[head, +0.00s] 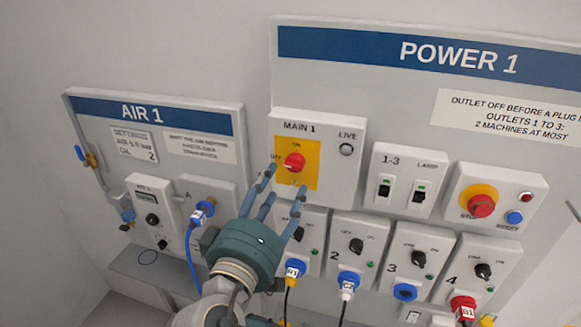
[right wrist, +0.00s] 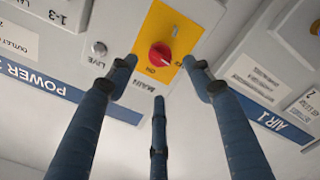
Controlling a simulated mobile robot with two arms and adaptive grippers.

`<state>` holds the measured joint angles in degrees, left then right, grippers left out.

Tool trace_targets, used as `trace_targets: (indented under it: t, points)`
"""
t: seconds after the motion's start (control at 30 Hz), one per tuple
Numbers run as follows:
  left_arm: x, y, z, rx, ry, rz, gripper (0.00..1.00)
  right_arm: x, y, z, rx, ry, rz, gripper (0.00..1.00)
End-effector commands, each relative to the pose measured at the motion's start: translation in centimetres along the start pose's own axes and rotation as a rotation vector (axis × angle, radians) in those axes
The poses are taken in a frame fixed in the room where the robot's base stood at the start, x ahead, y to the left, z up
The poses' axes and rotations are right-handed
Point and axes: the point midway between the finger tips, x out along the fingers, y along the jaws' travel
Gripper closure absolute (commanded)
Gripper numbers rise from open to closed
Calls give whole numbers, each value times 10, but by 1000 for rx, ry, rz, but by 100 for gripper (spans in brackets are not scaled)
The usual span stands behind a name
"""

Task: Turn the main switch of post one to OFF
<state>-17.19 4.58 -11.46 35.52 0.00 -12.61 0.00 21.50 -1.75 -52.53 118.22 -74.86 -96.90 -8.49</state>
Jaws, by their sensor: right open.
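The main switch of post one is a red rotary knob (head: 294,162) on a yellow plate (head: 311,178), on the grey box marked MAIN 1 (head: 325,128). ON is printed above the knob and OFF to its left; I cannot tell surely which mark it points to. My right gripper (head: 286,182) is open and empty, its fingers spread in front of the yellow plate and reaching toward the knob. In the right wrist view the knob (right wrist: 160,55) shows between the spread fingers, and no contact is visible. My left gripper is not in view.
A round LIVE lamp (head: 346,149) looks grey beside the switch. The 1-3 switch box (head: 407,180) and a red stop button (head: 481,205) are to the right. Below are outlets with plugs, including a blue one (head: 295,268). The AIR 1 panel (head: 160,115) is left.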

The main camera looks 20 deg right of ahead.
Motion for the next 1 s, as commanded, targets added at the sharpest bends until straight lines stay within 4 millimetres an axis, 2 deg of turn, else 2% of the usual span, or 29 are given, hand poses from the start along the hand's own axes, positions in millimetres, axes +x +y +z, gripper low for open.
trace_targets:
  t: [0.2,0.4,0.53,0.8,1.0]
  points:
    - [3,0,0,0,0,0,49,44,0,0,-3,0,5,49]
    - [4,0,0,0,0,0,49,68,-1,0,-3,1,1,49]
    - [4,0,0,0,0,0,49,75,-1,0,-3,1,-1,49]
    - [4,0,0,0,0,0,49,76,-1,0,-3,1,-2,49]
    - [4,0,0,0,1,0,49,76,-1,0,-3,1,-2,89]
